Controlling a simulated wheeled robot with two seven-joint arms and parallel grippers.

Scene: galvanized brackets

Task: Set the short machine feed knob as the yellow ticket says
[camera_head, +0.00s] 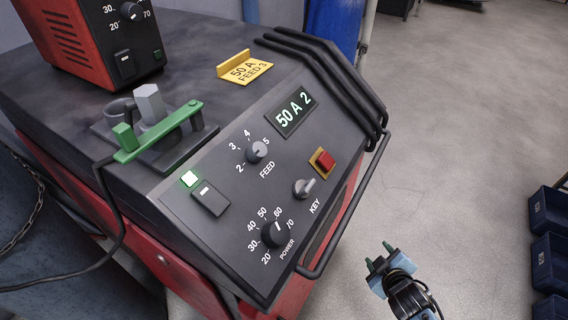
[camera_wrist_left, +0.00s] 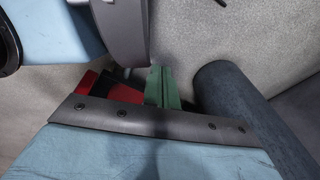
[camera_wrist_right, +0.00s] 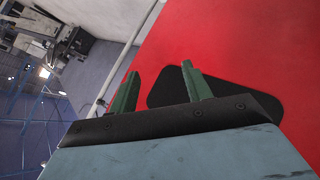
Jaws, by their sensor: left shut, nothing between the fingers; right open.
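The short machine (camera_head: 120,55) has a sloped dark front panel with a FEED knob (camera_head: 257,151) ringed by marks 2 to 5. The knob's pointer is too small to read surely. The display (camera_head: 292,111) reads 50 A 2. The yellow ticket (camera_head: 244,69) on top reads 50 A FEED 3. My right gripper (camera_head: 378,256) is open and empty, right of the panel and apart from it; in the right wrist view its green fingers (camera_wrist_right: 160,92) stand before a red surface. My left gripper (camera_wrist_left: 162,86) is shut and empty, outside the head view.
A POWER knob (camera_head: 275,233), grey KEY switch (camera_head: 303,188), red button (camera_head: 323,161) and rocker switch (camera_head: 210,198) share the panel. A green clamp (camera_head: 158,133) sits on the left. Black bars guard the right edge. Blue bins (camera_head: 550,212) stand right; grey floor is clear between.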

